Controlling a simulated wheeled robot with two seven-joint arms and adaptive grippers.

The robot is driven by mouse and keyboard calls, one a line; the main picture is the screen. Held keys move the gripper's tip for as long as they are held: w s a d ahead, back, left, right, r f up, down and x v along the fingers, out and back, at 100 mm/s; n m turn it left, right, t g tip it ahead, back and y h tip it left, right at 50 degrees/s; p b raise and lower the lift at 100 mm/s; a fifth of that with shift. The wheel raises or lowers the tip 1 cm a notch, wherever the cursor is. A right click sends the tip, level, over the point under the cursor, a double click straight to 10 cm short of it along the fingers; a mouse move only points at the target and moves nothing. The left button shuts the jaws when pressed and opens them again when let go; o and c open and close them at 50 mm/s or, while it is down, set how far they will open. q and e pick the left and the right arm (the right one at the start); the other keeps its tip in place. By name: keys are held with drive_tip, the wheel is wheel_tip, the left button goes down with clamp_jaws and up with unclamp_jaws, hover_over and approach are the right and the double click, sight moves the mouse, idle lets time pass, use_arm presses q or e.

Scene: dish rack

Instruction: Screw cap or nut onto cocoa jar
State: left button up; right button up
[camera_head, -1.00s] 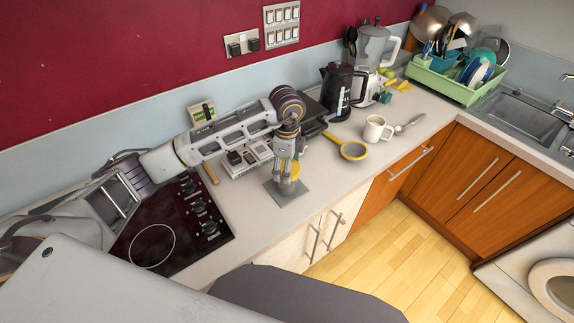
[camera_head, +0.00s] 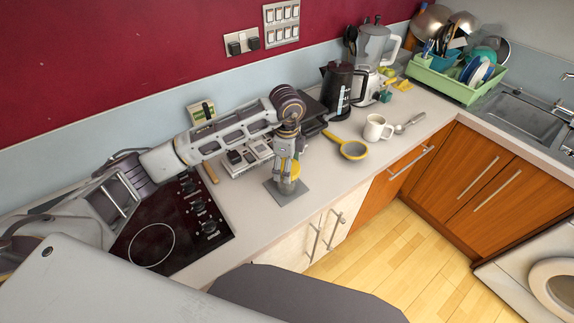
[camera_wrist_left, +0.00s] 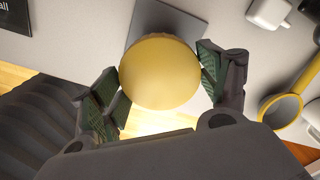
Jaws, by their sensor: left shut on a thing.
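My left gripper (camera_head: 287,175) points down over the counter, with its fingers closed around a round yellow cap (camera_wrist_left: 160,72). In the left wrist view the finger pads (camera_wrist_left: 157,80) sit on both sides of the cap. The cocoa jar (camera_head: 288,187) is below the fingers in the head view, and only a small part of it shows. It stands on a flat grey square plate (camera_head: 290,197). The cap hides the jar in the wrist view, and I cannot tell whether its thread is engaged. My right gripper is not in view.
A yellow-handled strainer (camera_head: 353,150) and a white mug (camera_head: 377,128) lie to the right. A dark hob (camera_head: 165,232) is at the left. A black kettle (camera_head: 342,90) stands at the back. The counter in front of the strainer is clear.

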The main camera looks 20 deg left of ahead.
use_arm(q)
drive_tip(key=shift+f+b, duration=0.75)
drive_tip(key=shift+f, duration=0.35)
idle(1.1)
drive_tip(key=shift+m, duration=0.3)
drive_tip(key=shift+m+b, duration=1.1)
drive_tip(key=shift+m, duration=0.9)
drive_tip(key=shift+f, duration=0.1)
drive_tip(key=shift+m+b, duration=0.4)
drive_tip(key=shift+m, duration=0.3)
drive_tip(key=shift+m+b, duration=0.6)
drive_tip(key=shift+m, duration=1)
